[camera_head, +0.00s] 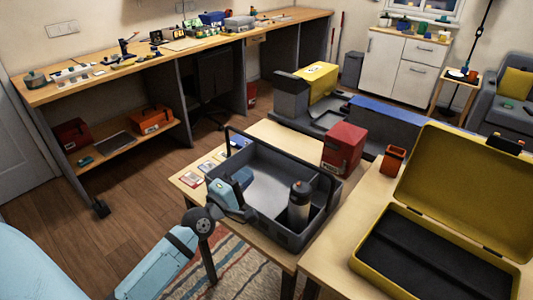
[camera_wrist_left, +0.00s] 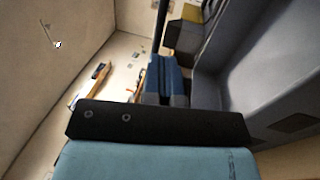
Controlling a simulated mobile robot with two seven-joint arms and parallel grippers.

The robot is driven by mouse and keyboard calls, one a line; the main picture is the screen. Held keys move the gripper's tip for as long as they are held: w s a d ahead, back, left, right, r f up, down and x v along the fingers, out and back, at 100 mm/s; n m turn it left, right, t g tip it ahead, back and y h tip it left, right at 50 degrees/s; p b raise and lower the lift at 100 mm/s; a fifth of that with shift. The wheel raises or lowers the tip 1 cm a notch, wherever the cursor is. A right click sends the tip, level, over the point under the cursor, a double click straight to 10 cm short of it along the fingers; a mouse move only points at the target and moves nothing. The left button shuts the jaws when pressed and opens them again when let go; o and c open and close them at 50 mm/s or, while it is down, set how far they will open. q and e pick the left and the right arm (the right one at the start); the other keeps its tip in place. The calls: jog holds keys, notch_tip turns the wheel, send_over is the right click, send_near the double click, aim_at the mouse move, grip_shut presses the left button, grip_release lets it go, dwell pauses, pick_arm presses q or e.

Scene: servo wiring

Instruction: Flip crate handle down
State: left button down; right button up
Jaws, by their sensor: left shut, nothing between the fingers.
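The grey crate (camera_head: 296,242) stands on a light wooden table. Its thin dark handle (camera_head: 283,152) is raised and spans the crate like an arch. A dark bottle (camera_head: 299,208) with a light band stands in the crate's near right part. My left gripper (camera_head: 241,178) is shut and empty at the crate's left side, over its near left wall and apart from the handle's top bar. The left wrist view shows the grey crate wall (camera_wrist_left: 235,80) close on the right. Whether the fingers touch the crate cannot be told. My right gripper is not in view.
An open yellow case (camera_head: 440,245) with a dark lining lies on the table at right. A red box (camera_head: 344,148) and an orange cup (camera_head: 393,160) stand behind the crate. Small cards (camera_head: 190,180) lie left of the crate. A long workbench (camera_head: 150,62) runs along the back wall.

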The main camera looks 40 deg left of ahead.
aim_at(272, 149)
pick_arm(q)
jog(key=x, duration=0.8)
jog(key=shift+p, duration=0.4)
jog(key=shift+w+d, duration=0.1)
jog(key=shift+w, duration=0.3)
